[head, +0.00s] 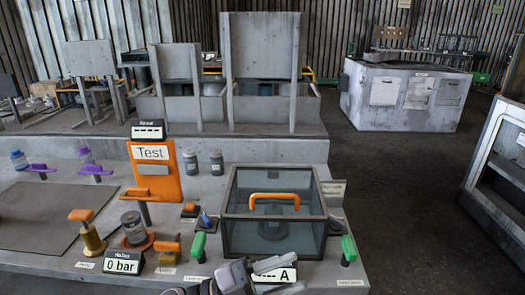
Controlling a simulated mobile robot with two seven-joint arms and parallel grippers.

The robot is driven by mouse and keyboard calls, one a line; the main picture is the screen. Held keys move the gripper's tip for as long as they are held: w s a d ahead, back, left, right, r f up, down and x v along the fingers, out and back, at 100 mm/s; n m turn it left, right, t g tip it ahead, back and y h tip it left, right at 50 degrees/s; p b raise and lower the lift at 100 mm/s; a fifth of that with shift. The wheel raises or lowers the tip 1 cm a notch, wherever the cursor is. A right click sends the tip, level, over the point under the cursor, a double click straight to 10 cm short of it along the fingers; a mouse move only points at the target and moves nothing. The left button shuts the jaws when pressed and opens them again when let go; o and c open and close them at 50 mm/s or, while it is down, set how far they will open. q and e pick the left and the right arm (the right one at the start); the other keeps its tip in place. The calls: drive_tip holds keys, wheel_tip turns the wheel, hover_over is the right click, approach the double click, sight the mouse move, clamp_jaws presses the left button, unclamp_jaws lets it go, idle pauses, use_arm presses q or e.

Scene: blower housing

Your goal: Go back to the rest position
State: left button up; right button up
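My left gripper (238,274) shows at the bottom edge of the head view, grey and partly cut off. It is in front of the glass box (240,235) and overlaps the left side of a small display marked "A" (284,273). Whether its fingers are apart or closed is unclear, and I see nothing clearly held in it. I cannot tell if it touches the display. My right gripper is not in view.
The bench carries an orange "Test" panel (152,178), a pressure display reading 0 bar (123,262), a brass valve with an orange handle (92,240) and green-handled levers (348,249). The glass box has an orange handle (275,197). Open floor (415,215) lies right of the bench.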

use_arm(q)
drive_tip(key=a+f+n+t+y+p, duration=0.1)
drive_tip(key=a+f+n+t+y, duration=0.8)
drive_tip(key=a+n+t+y, duration=0.6)
drive_tip(key=s+a+f+n+g+y, duration=0.1)
drive_tip(key=s+a+f+n+g, duration=0.2)
drive_tip(key=s+f, duration=0.3)
drive_tip(key=s+a+f+n+g+y+p, duration=0.1)
drive_tip(key=s+a+f+n+g, duration=0.3)
drive_tip(key=f, duration=0.4)
drive_tip(key=s+a+g+y, duration=0.1)
drive_tip(key=s+a, duration=0.1)
drive_tip(key=shift+s+f+n+g, duration=0.3)
drive_tip(key=shift+s+g, duration=0.05)
drive_tip(key=shift+g, duration=0.05)
